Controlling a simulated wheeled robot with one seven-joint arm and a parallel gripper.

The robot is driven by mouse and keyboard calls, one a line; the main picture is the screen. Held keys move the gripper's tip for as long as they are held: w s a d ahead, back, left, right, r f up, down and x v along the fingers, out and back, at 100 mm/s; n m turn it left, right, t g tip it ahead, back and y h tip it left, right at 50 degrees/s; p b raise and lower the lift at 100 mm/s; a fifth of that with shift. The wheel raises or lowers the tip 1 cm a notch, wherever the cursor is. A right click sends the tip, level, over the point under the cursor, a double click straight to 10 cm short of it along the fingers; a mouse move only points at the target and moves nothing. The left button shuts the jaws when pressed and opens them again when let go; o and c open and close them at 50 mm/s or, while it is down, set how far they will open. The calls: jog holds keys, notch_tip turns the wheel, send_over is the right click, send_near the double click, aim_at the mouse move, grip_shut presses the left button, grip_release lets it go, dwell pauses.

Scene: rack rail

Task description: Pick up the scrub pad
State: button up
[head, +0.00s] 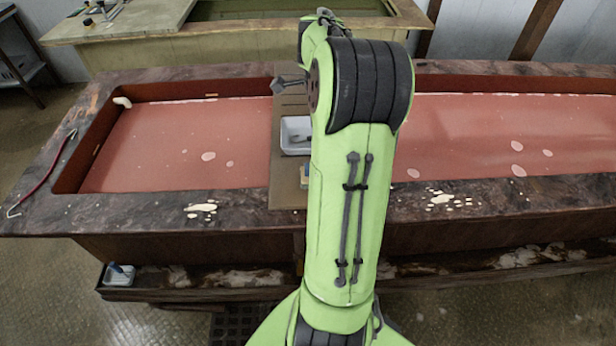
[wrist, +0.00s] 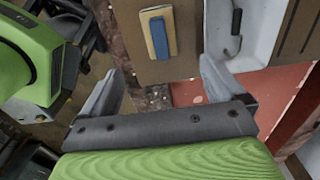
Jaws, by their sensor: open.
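The scrub pad (wrist: 157,33) shows in the wrist view as a small cream-yellow block with a blue strip on top. It lies on a brown board (wrist: 185,62), near the board's edge. My gripper (wrist: 163,70) is open and empty, its two grey fingers spread wide. In the wrist picture the pad appears beyond the fingertips, between their lines and apart from them. In the head view a small part of a yellowish block, apparently the pad (head: 304,176), shows beside my green arm. My arm hides my gripper there.
A white tray (head: 294,146) with a dark item sits on the board, beside the pad. The board lies across a long trough with a reddish floor (head: 150,150). A red hooked rod (head: 45,178) lies on the left rim; a small container (head: 118,275) stands below, at the front.

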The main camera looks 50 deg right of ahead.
notch_tip(320, 180, down, 13)
jog(key=shift+w+f+b, duration=0.1)
jog(key=shift+f+b, duration=0.1)
jog(key=shift+b, duration=0.9)
jog(key=shift+r, duration=0.1)
jog(key=c, duration=1.2)
